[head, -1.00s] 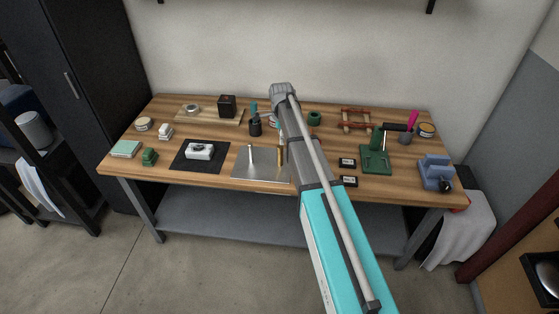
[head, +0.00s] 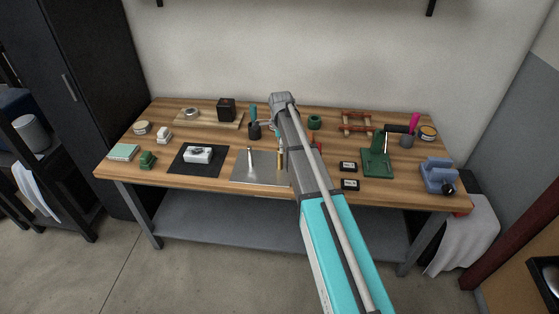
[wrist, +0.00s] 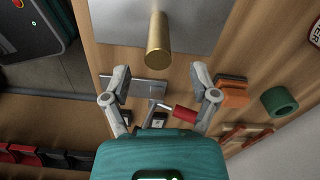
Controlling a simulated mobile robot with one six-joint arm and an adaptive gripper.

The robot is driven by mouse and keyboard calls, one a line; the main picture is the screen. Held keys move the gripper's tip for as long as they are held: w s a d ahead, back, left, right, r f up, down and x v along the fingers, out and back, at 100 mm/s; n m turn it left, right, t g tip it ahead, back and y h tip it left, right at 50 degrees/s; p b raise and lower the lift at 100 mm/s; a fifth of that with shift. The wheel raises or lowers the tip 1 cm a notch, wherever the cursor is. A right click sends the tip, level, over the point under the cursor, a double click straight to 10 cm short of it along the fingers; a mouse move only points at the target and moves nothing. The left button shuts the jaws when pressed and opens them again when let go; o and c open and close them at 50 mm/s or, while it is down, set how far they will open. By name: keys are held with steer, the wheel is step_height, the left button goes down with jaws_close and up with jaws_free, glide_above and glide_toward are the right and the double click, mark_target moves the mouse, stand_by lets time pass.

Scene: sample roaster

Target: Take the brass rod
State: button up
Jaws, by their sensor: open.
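The brass rod (head: 280,160) stands on the grey metal plate (head: 244,177), partly beside my arm in the head view. In the wrist view the brass rod (wrist: 158,40) appears at the top middle, with its end facing the camera and the plate (wrist: 110,22) behind it. My gripper (wrist: 160,82) is open and empty. Its two fingers lie below the rod in that picture, one to each side of its line, and neither touches it.
A slim silver piece (head: 250,158) stands left of the rod on the plate. A dark cup (head: 255,131) is behind. Two small black boxes (head: 348,167) and a green press (head: 376,162) lie right.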

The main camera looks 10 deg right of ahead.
mark_target(280, 159)
steer(key=shift+a+f+b, duration=0.15)
steer(key=shift+f+b, duration=2.2)
steer(key=shift+f, duration=0.15)
steer(key=shift+c, duration=0.2)
jaws_close()
